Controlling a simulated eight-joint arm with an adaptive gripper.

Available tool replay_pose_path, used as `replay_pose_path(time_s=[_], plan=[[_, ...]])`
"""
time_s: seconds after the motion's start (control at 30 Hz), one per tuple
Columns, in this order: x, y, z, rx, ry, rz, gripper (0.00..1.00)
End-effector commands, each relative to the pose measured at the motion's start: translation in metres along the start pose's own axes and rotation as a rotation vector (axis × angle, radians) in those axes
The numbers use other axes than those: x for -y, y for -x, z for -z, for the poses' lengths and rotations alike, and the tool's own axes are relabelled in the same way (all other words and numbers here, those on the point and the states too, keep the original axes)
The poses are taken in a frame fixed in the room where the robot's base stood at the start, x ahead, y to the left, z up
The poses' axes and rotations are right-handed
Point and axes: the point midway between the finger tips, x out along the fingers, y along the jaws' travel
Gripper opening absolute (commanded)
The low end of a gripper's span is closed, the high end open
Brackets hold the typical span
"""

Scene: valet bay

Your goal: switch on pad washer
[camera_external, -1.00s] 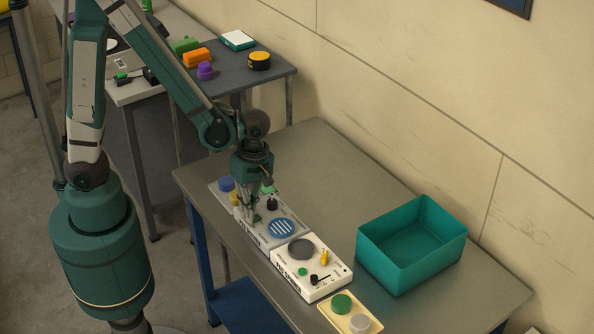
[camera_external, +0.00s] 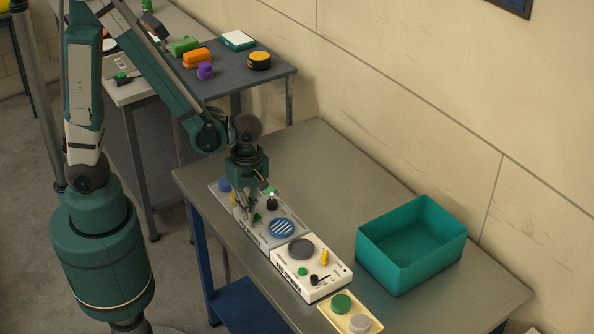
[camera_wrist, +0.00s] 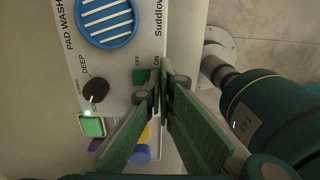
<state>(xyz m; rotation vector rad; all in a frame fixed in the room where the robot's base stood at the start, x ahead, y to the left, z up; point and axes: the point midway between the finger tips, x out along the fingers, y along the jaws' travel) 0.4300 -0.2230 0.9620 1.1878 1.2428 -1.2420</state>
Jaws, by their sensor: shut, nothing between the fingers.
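The pad washer is a pale grey box (camera_external: 262,236) on the bench, with a blue striped disc (camera_external: 281,229) and a black knob (camera_external: 272,203). In the wrist view its panel (camera_wrist: 117,62) shows a "PAD WASH" label, the blue disc (camera_wrist: 106,18), the knob (camera_wrist: 97,89) by "DEEP", and a green switch piece (camera_wrist: 139,77) below "OFF". My gripper (camera_wrist: 164,76) is shut and empty, its tips at the panel edge below "ON", just right of the green piece. Contact cannot be told. The gripper (camera_external: 248,217) hides part of the washer in the external view.
A white device (camera_external: 324,283) with a grey disc stands beside the washer, then a cream tray (camera_external: 333,318) with green and grey discs. A teal bin (camera_external: 409,265) stands to the right. Blue and yellow round things lie behind the gripper. The bench back is clear.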

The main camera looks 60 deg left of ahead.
Motion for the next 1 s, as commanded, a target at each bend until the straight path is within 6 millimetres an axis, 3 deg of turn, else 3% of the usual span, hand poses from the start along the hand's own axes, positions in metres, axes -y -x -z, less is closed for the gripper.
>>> replay_pose_path(time_s=[0.5,1.0], plan=[[-0.013,0.006,0.0,0.0,0.001,0.0,0.0],[-0.014,0.008,0.0,0.0,0.0,0.0,0.0]])
